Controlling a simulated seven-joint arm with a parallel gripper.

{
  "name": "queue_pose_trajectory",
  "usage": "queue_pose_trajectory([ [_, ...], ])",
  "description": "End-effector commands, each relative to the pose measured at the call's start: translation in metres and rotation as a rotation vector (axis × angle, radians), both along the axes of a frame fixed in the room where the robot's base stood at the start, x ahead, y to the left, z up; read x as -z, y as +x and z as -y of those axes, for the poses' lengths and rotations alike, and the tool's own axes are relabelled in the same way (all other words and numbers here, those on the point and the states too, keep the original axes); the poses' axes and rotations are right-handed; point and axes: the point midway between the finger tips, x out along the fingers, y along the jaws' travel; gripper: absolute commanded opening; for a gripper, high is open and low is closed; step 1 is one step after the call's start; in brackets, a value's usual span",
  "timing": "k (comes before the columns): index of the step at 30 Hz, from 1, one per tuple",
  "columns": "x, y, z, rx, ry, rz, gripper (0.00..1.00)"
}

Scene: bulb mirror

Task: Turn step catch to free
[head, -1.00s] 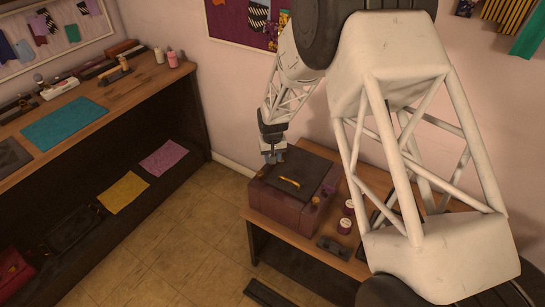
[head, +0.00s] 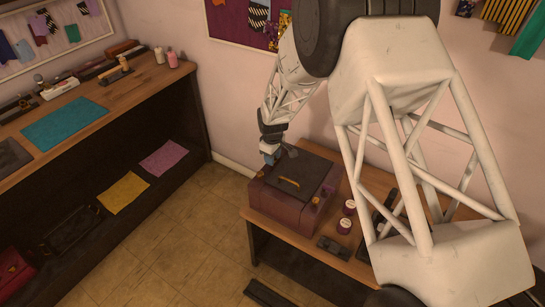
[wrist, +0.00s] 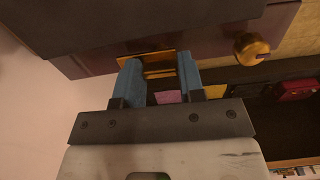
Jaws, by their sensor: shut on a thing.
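A maroon case (head: 285,211) with a dark lid and an orange handle (head: 289,182) stands on the wooden table. My gripper (wrist: 159,66) has blue fingers, shut on a brass catch piece (wrist: 155,58) at the case's edge. The catch's full shape and exact setting are partly hidden by the fingers. A round brass knob (wrist: 253,48) sits on the same maroon side, to the right of the fingers. In the head view my gripper (head: 270,157) is at the far left corner of the case, small and partly hidden.
A long workbench (head: 120,97) stands at left. Open floor (head: 180,230) lies between them.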

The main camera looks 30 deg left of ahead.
Motion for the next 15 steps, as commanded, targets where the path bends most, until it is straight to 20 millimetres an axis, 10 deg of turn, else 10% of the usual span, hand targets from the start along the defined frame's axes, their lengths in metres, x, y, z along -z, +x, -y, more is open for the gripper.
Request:
queue_pose_trajectory([
  [15, -0.0009, 0.0002, -0.0003, -0.039, 0.000, 0.001, 0.12],
])
